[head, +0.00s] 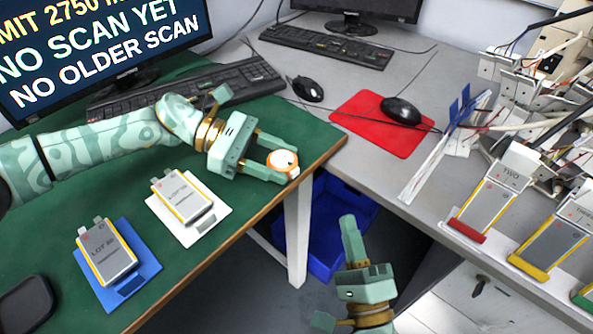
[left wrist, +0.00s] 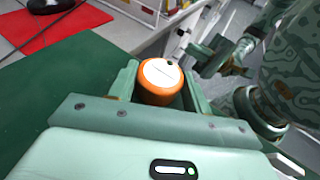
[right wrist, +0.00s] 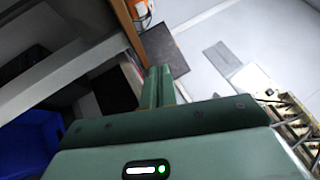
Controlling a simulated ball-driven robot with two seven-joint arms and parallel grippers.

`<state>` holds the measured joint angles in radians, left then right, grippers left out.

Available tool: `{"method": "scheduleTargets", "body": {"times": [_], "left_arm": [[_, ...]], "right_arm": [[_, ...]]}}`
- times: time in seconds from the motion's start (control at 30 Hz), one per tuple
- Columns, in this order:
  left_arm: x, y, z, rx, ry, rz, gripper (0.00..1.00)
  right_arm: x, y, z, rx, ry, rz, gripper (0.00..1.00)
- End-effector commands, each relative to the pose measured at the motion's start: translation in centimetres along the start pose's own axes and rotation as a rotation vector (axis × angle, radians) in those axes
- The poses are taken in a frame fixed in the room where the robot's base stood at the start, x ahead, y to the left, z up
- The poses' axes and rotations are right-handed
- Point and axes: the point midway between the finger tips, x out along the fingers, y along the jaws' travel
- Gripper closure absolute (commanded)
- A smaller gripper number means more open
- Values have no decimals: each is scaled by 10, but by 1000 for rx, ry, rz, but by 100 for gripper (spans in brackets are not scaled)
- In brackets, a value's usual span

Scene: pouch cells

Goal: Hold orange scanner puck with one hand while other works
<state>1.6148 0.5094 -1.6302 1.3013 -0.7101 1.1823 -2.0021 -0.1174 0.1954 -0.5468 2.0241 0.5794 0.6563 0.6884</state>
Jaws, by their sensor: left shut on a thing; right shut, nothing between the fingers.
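The orange scanner puck (head: 283,163) with a white top is held between the fingers of my left gripper (head: 276,160), near the right edge of the green table. It also shows in the left wrist view (left wrist: 161,80), with a finger on each side. My right gripper (head: 352,240) is shut and empty, in the air over the gap between the two tables, below and right of the puck. In the right wrist view its fingers (right wrist: 158,88) are together. One pouch cell (head: 181,196) lies on a white holder (head: 213,218) and another (head: 106,251) on a blue holder (head: 143,287).
A monitor (head: 100,45) with scan text and a keyboard (head: 190,88) stand behind my left arm. A grey table holds a red mat (head: 380,135) with a mouse. Several labelled cells stand in coloured holders at right. A blue bin (head: 325,225) is below the gap.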

Motion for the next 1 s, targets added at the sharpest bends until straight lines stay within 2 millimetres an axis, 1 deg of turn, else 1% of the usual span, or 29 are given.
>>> {"method": "scheduleTargets", "body": {"times": [0.03, 0.1, 0.2, 0.27, 0.67, 0.83, 1.0], "left_arm": [[0, 0, 0, 0, 0, 0, 64], [0, 0, 0, 0, 0, 0, 64], [0, 0, 0, 0, 0, 0, 64], [0, 0, 0, 0, 0, 0, 64], [0, 0, 0, 0, 0, 0, 64], [0, 0, 0, 0, 0, 0, 64], [0, 0, 0, 0, 0, 0, 64]], "right_arm": [[3, -11, 1, 41, 10, -29, 100], [6, -22, 1, 83, 21, -57, 100], [8, -30, 1, 117, 30, -78, 100], [8, -32, 1, 125, 32, -82, 100], [11, -30, 3, 122, 32, -82, 100], [24, -24, 12, 122, 32, -82, 100], [42, -14, 25, 123, 32, -82, 100]]}}
